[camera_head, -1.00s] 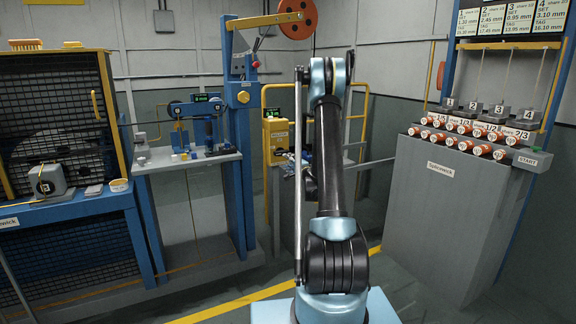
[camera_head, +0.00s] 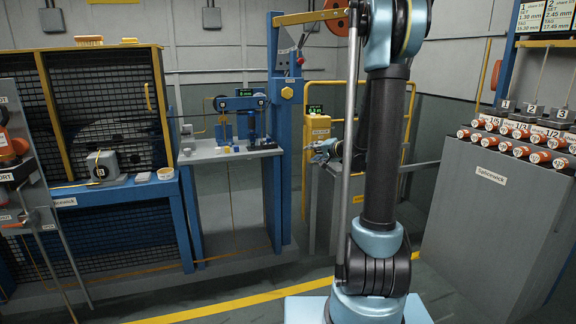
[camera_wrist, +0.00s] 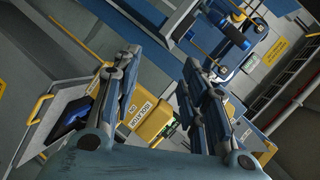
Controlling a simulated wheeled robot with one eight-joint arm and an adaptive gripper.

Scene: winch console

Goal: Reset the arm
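My arm (camera_head: 385,150) rises upright at the centre right of the head view, and its top runs out of the frame. My gripper (camera_head: 322,150) shows small beside the arm, in front of the yellow box, partly hidden by my own links. In the wrist view my gripper (camera_wrist: 160,60) has its two fingers well apart with nothing between them. The yellow box (camera_wrist: 152,108) with a printed label shows behind that gap. I cannot judge how far it is from the fingers.
A caged winch (camera_head: 105,120) with a blue frame stands at left. A grey bench (camera_head: 215,155) with a blue device is beside it. A yellow rail (camera_head: 410,110) stands behind my arm. A grey console (camera_head: 470,215) with orange-ended cylinders is at right. A yellow line (camera_head: 240,302) crosses the open floor.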

